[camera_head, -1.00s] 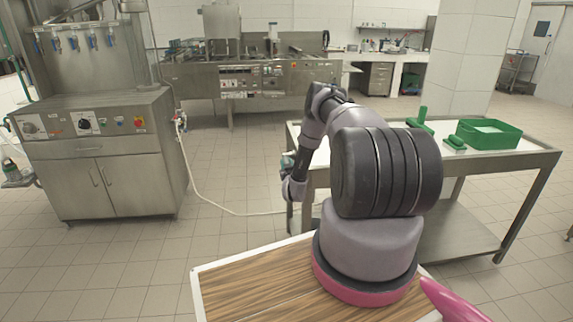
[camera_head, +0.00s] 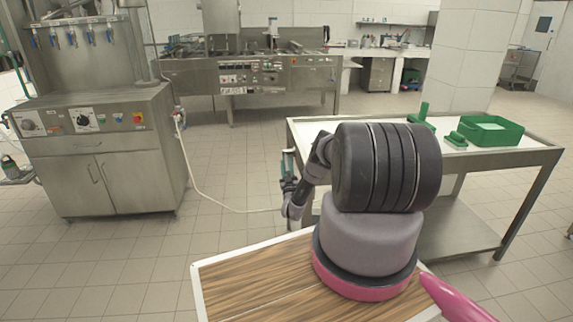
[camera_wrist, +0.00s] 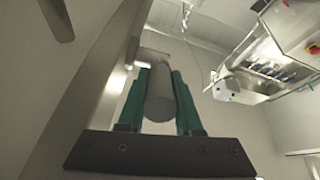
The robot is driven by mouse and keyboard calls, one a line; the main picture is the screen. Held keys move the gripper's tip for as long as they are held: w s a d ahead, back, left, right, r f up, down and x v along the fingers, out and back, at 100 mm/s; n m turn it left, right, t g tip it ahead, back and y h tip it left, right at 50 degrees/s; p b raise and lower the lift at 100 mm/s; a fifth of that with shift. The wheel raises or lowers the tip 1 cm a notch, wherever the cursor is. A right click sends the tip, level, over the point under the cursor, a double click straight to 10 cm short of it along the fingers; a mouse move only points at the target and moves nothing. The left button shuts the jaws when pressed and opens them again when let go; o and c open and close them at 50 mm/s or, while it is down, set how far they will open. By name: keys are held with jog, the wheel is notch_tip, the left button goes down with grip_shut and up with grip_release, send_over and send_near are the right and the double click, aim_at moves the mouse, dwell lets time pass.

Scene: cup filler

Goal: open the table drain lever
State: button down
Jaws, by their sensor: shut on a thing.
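The steel table (camera_head: 535,158) stands at the right, with a white top. In the wrist view, a grey cylindrical handle (camera_wrist: 160,103), which looks like the drain lever, lies between the green fingers of my gripper (camera_wrist: 160,82). My gripper is shut on it, with a finger on each side. A lighter fitting (camera_wrist: 152,56) shows just behind the handle. In the head view, my gripper (camera_head: 288,162) is at the table's left end, below the top. The lever cannot be made out there. My arm hides part of the table.
A green tray (camera_head: 490,132) and other green items (camera_head: 422,117) sit on the table. A steel filling machine (camera_head: 95,140) with a hose (camera_head: 205,196) stands at the left. Tiled floor (camera_head: 225,160) is open between the machine and the table.

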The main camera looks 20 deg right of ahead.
jog(key=shift+f, duration=0.2)
dwell(0.4)
jog(key=c, duration=0.6)
grip_release()
jog(key=shift+w, duration=0.1)
jog(key=v, duration=1.1)
jog(key=shift+f, duration=0.2)
jog(key=shift+w, duration=0.2)
jog(key=shift+c, duration=0.3)
